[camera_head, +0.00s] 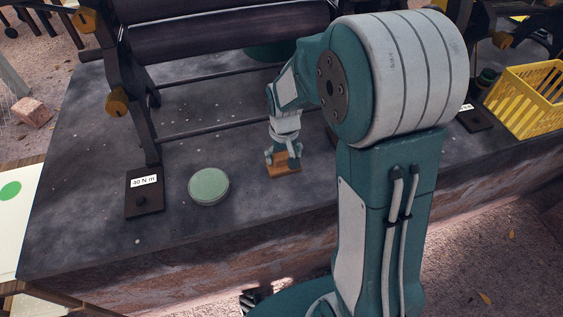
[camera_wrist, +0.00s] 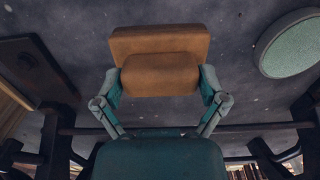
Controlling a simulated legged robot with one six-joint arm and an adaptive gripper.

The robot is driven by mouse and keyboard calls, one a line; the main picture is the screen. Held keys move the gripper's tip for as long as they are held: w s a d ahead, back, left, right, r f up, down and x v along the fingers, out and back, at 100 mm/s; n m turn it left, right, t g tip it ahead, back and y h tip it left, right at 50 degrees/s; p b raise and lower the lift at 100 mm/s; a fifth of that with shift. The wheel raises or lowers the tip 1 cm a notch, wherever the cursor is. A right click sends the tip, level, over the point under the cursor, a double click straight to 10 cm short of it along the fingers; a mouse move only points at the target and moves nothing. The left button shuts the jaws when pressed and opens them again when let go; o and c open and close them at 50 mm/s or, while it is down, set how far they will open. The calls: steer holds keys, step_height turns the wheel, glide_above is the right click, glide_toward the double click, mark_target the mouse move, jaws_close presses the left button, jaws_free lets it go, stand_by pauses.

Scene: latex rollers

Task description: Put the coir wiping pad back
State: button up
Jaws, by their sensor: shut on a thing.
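The coir wiping pad appears to be the orange-brown block (camera_head: 285,170) under my gripper on the dark stone top. In the wrist view the pad (camera_wrist: 160,42) shows as a wide flat slab with a smaller raised block of the same colour. My gripper (camera_head: 283,157) points down at it. In the wrist view my gripper (camera_wrist: 160,82) has its two fingers against the sides of the raised block, shut on it. I cannot tell whether the pad's underside touches the stone.
A pale green round disc (camera_head: 209,186) lies left of the pad, with a dark plate labelled "40 N m" (camera_head: 144,192) beyond it. The roller frame (camera_head: 131,88) stands behind. A yellow crate (camera_head: 527,97) is at the right. Bare stone (camera_head: 90,235) lies front left.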

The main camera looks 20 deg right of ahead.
mark_target(282, 156)
steer(key=w+f, duration=0.2)
steer(key=shift+w+f, duration=0.15)
steer(key=shift+f, duration=1.75)
steer(key=o, duration=0.7)
steer(key=shift+c, duration=0.2)
